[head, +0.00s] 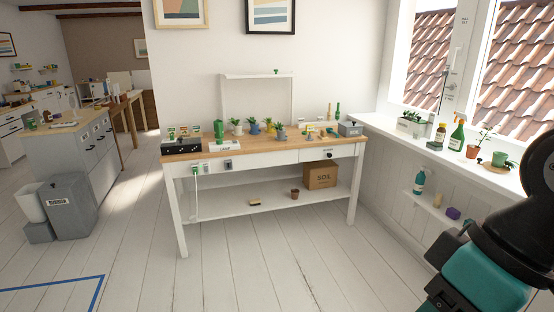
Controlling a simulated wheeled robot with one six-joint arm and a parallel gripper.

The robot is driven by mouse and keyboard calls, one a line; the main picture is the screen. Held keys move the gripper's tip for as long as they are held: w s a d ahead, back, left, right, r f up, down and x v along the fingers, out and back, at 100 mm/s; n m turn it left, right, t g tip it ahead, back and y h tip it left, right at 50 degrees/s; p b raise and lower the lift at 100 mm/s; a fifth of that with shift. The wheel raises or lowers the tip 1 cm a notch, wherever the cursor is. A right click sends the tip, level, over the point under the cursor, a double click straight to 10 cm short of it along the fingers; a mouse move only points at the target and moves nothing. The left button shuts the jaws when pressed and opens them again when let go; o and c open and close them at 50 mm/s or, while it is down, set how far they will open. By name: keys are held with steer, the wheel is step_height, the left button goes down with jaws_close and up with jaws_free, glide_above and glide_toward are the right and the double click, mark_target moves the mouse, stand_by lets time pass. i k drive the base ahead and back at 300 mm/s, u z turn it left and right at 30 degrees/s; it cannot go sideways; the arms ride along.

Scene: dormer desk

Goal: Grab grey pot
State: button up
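A small grey pot (281,135) with a green plant stands on the wooden top of the white potting table (222,159), right of the middle. It is small in the head view, so its details are hard to tell. Other small potted plants stand close behind it and to its left, including a blue pot (254,129). My arm shows at the lower right, far nearer than the table. My gripper is outside the picture.
A grey box (350,129) sits at the table's right end, with a green watering can (219,131) toward the left. The lower shelf holds a soil box (320,175) and a brown pot (295,194).

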mark_target(281, 132)
steer(key=u, duration=0.45)
steer(key=i, duration=4.1)
steer(key=z, duration=0.9)
steer(key=i, duration=0.65)
steer(key=z, duration=0.05)
